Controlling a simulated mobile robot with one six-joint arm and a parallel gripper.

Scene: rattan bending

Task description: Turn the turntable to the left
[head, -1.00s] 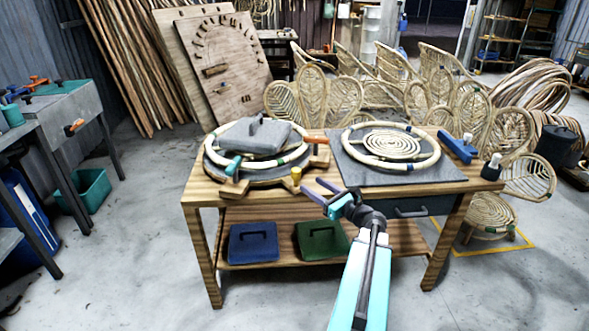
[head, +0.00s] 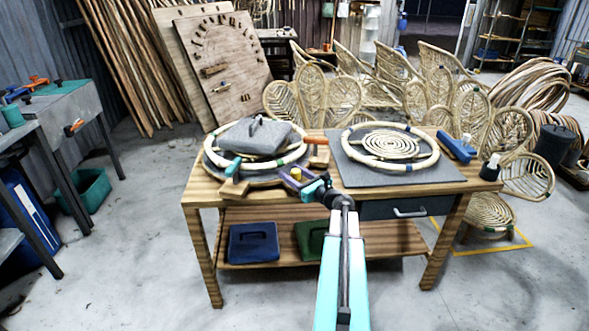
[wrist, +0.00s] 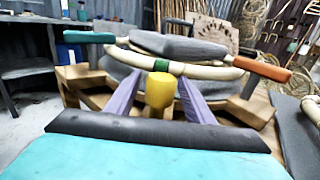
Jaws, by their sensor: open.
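The turntable (head: 262,179) is a grey disc on a wooden base at the left of the workbench. A pale rattan ring (head: 297,154) lies on it, with a grey padded weight (head: 254,136) with a handle on top. A yellow peg (head: 296,173) stands at its near side. My gripper (head: 300,180) is open at the front of the turntable. In the wrist view its two purple fingers (wrist: 160,82) stand either side of the yellow peg (wrist: 160,92), with a gap seen on both sides. A teal clamp (wrist: 88,38) and an orange clamp (wrist: 262,69) flank the ring.
A grey mat (head: 356,174) with another rattan ring and a coil lies on the right of the workbench (head: 450,186). A blue clamp (head: 457,146) and a dark cup (head: 490,171) stand at the right edge. Blue and green weights sit on the lower shelf.

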